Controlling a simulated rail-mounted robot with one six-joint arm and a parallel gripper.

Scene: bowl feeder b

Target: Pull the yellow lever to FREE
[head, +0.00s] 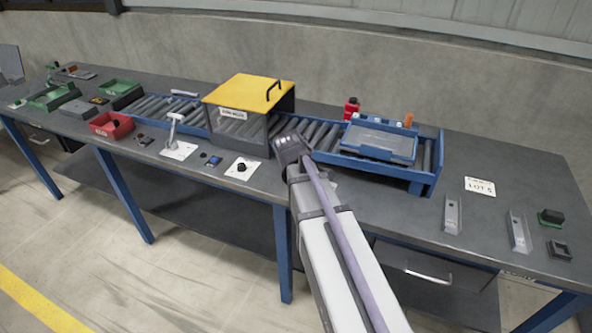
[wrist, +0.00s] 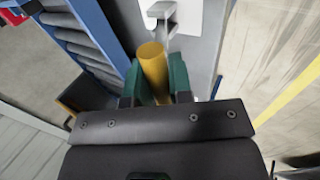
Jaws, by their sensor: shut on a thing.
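In the wrist view a plain yellow cylindrical grip (wrist: 153,68) sits between the two green-padded fingers of my gripper (wrist: 155,88), which is shut on it. Just beyond it is a grey metal bracket (wrist: 161,12) on a white plate (wrist: 187,15); a thin grey stem shows between them, but I cannot tell how they join. In the head view my gripper (head: 288,148) appears in front of the conveyor, right of the yellow-topped hood. The yellow grip is not visible there, and no FREE marking is readable.
The hood (head: 245,90) spans the roller conveyor (head: 310,133). A blue tray (head: 380,142) lies at its right end. A grey upright fixture (head: 173,128), a black knob (head: 241,167) and a red bin (head: 110,125) stand along the bench's front left. The right bench has clear patches around small fixtures.

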